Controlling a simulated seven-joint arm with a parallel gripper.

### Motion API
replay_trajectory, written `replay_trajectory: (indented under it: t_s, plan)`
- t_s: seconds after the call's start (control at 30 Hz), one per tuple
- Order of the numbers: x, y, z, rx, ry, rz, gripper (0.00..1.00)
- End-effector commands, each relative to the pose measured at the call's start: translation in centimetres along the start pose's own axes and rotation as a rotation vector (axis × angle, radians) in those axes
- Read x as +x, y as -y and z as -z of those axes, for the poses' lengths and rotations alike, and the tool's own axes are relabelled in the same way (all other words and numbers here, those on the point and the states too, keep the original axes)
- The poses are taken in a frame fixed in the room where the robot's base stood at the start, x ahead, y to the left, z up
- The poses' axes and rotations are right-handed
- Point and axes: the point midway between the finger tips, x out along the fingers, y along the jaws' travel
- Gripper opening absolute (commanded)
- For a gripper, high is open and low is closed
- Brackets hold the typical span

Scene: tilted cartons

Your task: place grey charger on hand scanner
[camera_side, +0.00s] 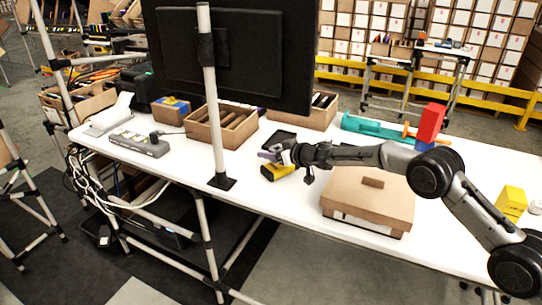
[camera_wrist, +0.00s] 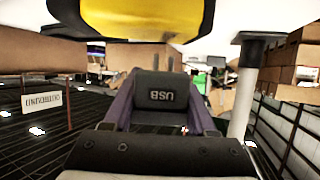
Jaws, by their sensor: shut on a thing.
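The grey charger (camera_wrist: 160,92) is dark, marked "USB", with two prongs. My gripper (camera_side: 270,155) is shut on it, with a purple finger on each side of it in the wrist view (camera_wrist: 160,108). The yellow and black hand scanner (camera_side: 277,171) lies on the white table, just below my gripper in the side view. In the wrist view a yellow part of the scanner (camera_wrist: 150,18) fills the top middle, apart from the charger in the picture. The charger is too small to make out clearly in the side view.
A lidded cardboard box (camera_side: 368,200) stands right of the scanner. A pole (camera_side: 211,100) and large monitor (camera_side: 235,55) stand close by.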

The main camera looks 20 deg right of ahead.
Motion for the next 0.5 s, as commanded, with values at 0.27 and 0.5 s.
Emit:
replay_trajectory:
  t_s: [0.27, 0.5]
  plan:
    - [0.49, -0.01, -1.12, -0.001, -0.003, 0.0, 0.0]
    - [0.56, -0.01, -1.35, 0.0, -0.002, 0.0, 0.0]
